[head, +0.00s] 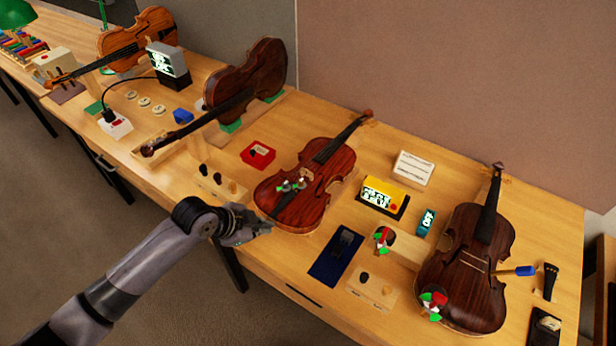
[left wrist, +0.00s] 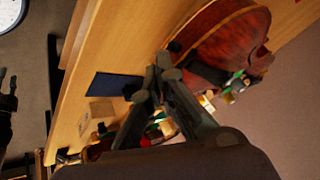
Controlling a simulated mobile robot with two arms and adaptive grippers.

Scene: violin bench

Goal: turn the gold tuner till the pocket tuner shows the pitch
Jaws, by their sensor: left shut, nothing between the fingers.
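The middle violin (head: 330,187) lies on the bench. My left gripper (head: 262,229) is shut and empty, just off the violin's lower end. In the left wrist view its fingertips (left wrist: 158,68) are together near the violin (left wrist: 225,45).
A dark blue mat (head: 335,256) and a wooden peg block (head: 372,287) lie to the right of the gripper. Another peg block (head: 219,183) and a red box (head: 258,154) lie to the left. A second violin (head: 468,275) lies at the right.

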